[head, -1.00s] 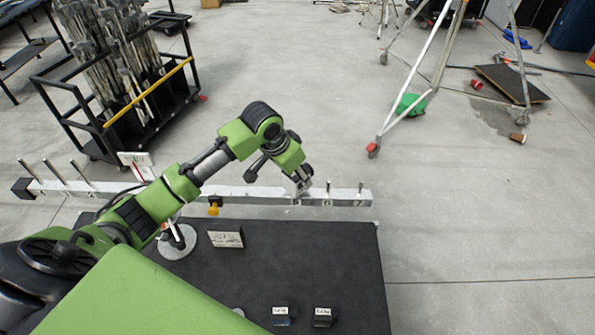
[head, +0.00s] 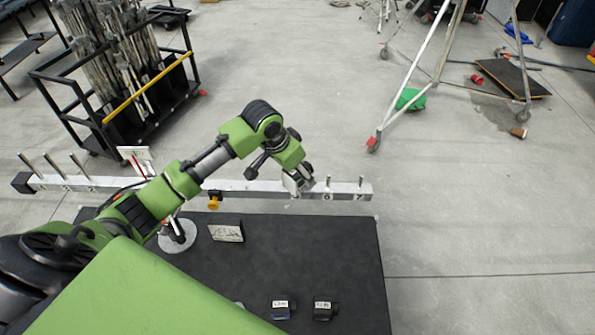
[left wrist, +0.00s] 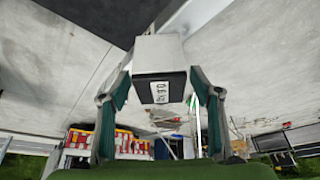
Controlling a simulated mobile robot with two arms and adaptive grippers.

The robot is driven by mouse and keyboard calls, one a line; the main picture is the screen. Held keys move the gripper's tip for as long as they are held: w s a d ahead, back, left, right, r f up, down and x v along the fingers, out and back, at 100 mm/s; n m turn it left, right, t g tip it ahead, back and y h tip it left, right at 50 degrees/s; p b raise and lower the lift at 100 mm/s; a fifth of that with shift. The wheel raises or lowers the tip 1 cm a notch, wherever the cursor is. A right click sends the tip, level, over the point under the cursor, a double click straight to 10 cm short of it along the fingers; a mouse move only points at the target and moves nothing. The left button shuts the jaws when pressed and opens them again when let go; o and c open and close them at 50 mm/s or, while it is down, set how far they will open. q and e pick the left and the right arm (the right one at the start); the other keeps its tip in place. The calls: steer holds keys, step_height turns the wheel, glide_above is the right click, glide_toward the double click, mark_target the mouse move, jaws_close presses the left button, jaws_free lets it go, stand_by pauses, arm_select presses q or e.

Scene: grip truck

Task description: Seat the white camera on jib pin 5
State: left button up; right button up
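The white camera (left wrist: 158,48) is a small box with a white body and a dark, labelled face. In the left wrist view it sits between the two fingers of my left gripper (left wrist: 160,80), which appear closed on its sides. In the head view my left gripper (head: 299,182) holds it at the right part of the jib (head: 245,187), by the pin 5 place. The gripper and camera hide pin 5, so I cannot tell whether the camera is on it. Pin 6 (head: 328,184) and pin 7 (head: 361,183) stand bare to the right. My right gripper is out of view.
A dark table (head: 320,250) carries two small dark labelled blocks, one (head: 282,307) beside the other (head: 324,308), and a small sign (head: 226,232). Three bare pins stand at the jib's left end.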

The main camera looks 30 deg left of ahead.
arm_select(q)
steer(key=shift+s+f, duration=0.1)
steer(key=shift+f, duration=0.05)
steer(key=v, duration=1.2)
stand_by(0.3)
